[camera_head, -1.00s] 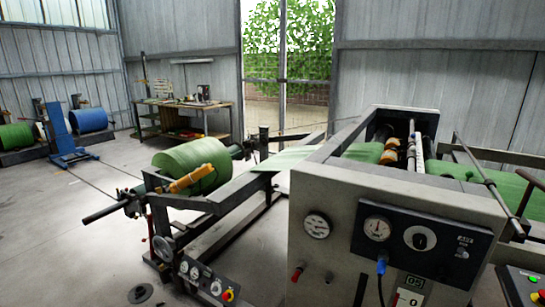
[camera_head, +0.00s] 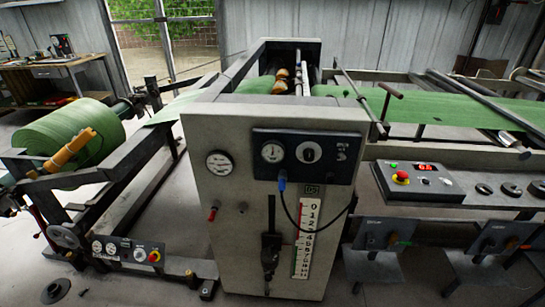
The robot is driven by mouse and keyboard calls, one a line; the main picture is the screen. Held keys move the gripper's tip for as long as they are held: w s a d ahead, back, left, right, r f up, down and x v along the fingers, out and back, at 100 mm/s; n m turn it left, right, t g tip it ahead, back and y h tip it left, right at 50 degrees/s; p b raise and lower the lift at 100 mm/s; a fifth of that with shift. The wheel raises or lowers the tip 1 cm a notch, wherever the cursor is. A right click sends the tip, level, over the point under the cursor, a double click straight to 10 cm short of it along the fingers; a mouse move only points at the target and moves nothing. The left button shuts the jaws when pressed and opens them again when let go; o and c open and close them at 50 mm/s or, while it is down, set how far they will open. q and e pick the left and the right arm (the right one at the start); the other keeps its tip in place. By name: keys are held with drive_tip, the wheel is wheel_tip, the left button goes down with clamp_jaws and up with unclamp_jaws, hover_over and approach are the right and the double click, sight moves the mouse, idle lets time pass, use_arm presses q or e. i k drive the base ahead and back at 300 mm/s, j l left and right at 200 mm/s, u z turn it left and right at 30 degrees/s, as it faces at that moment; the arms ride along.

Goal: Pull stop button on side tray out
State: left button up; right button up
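A red stop button (camera_head: 402,176) with a yellow collar sits on a black side tray (camera_head: 440,194) at the right of the grey machine. A green light, a red display and small knobs are near it on the tray. Another red button with yellow (camera_head: 154,256) is on a small control panel (camera_head: 128,253) at the lower left. From this distance I cannot tell whether either button is pressed in or out. Neither of my grippers is in view.
The grey machine cabinet (camera_head: 235,230) with gauges and a hanging blue-tipped cable stands in the middle. A green roll (camera_head: 68,135) is on a frame at left. Small panels on stands (camera_head: 385,234) stand below the tray. Grey floor shows at lower left.

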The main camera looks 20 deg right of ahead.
sight(402, 175)
drive_tip(key=z, duration=2)
